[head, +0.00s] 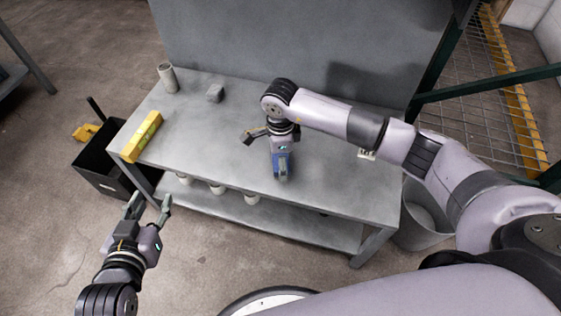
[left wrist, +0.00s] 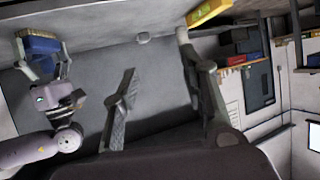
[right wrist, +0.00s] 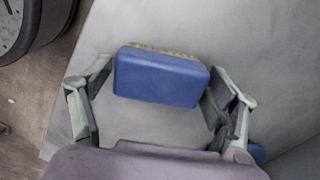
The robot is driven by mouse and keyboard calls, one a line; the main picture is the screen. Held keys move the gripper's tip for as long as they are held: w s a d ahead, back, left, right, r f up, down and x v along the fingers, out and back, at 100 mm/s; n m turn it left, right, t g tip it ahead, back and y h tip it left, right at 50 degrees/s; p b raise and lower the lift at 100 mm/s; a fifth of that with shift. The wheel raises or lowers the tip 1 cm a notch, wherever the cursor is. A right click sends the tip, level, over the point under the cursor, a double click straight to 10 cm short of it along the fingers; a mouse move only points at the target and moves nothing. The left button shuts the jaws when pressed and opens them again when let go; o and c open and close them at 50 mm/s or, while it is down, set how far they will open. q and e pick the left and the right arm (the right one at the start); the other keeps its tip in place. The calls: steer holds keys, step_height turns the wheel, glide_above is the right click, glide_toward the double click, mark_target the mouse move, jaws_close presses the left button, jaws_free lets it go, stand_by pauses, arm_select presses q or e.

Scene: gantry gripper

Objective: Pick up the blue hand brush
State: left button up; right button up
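The blue hand brush (head: 281,159) is on the grey table under my right gripper (head: 281,172), which partly hides it. In the right wrist view the brush's blue block (right wrist: 160,78) with pale bristles along its far edge lies between the two spread fingers. A small gap shows at the left finger; I cannot tell whether the right finger touches it. The brush also shows in the left wrist view (left wrist: 40,47), with the right gripper at it. My left gripper (head: 150,203) is open and empty, off the table's front left corner.
The grey table (head: 330,185) holds a yellow level (head: 141,136), a grey block (head: 215,93) and a cylinder (head: 167,78). White cups (head: 217,188) are on the shelf below. A black bin (head: 100,165) stands left, a grey bin (head: 420,225) right. Another blue bit (right wrist: 257,152) shows beside the right gripper.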

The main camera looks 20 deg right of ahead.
steer(key=c, duration=1)
steer(key=shift+o, duration=0.2)
steer(key=shift+r, duration=0.1)
steer(key=shift+r, duration=0.2)
step_height(320, 180, up, 8)
steer(key=shift+w+r+p, duration=0.1)
steer(key=shift+r+p, duration=0.15)
steer(key=shift+p, duration=0.9)
arm_select(q)
steer(key=s+a+f+g+y+p, duration=0.1)
steer(key=s+a+f+g, duration=0.1)
steer(key=s+f+g, duration=0.2)
steer(key=s+a+f+g+y, duration=0.1)
steer(key=s+a+f+g, duration=0.2)
steer(key=s, duration=0.7)
steer(key=shift+s+f+n+g+y+p, duration=0.15)
steer(key=shift+f+n+g+y+p, duration=0.2)
steer(key=shift+g, duration=0.75)
arm_select(e)
step_height(320, 180, up, 11)
